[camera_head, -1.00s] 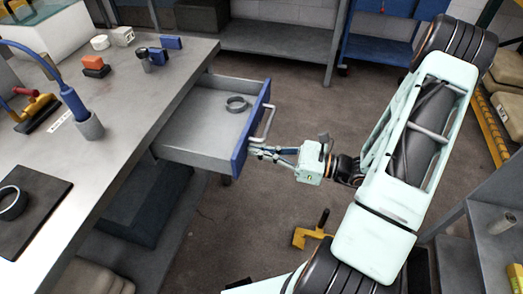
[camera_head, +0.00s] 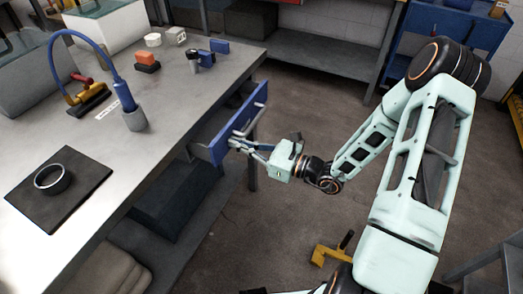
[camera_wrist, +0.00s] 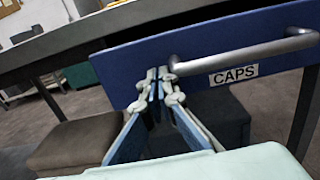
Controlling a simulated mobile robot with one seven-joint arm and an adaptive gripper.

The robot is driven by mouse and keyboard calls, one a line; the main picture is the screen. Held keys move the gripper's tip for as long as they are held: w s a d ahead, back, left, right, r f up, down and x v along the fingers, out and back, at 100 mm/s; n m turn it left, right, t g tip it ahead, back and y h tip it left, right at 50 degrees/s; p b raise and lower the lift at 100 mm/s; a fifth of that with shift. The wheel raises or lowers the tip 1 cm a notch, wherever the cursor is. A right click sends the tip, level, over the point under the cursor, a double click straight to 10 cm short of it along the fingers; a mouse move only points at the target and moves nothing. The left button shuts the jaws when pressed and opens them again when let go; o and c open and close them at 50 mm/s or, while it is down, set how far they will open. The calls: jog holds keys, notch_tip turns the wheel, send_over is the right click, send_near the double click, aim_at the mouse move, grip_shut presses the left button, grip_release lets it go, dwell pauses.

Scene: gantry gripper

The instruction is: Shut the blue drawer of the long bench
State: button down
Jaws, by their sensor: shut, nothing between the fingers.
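The long bench (camera_head: 150,85) fills the left of the head view. Its blue drawer (camera_head: 222,138) stands out a little from under the bench top, with a grey side showing. Its light bar handle (camera_head: 262,106) is on the front. In the wrist view the blue front (camera_wrist: 128,62) shows the handle (camera_wrist: 245,48) and a "CAPS" label (camera_wrist: 234,75). My gripper (camera_head: 232,142) is shut and empty, its fingertips at the blue front to the left of the handle. The fingertips (camera_wrist: 158,74) seem to touch the front, but contact is not certain. The drawer's inside is mostly hidden.
On the bench are a black mat (camera_head: 62,205) with a ring (camera_head: 52,180), a blue-hosed tool (camera_head: 130,105) and small blocks. A dark box (camera_head: 178,200) sits below. A yellow item (camera_head: 330,256) lies on the floor. Floor beyond the drawer is clear.

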aim_at(215, 135)
jog(key=x, duration=0.7)
jog(key=shift+w+a, duration=0.1)
jog(key=shift+r, duration=0.1)
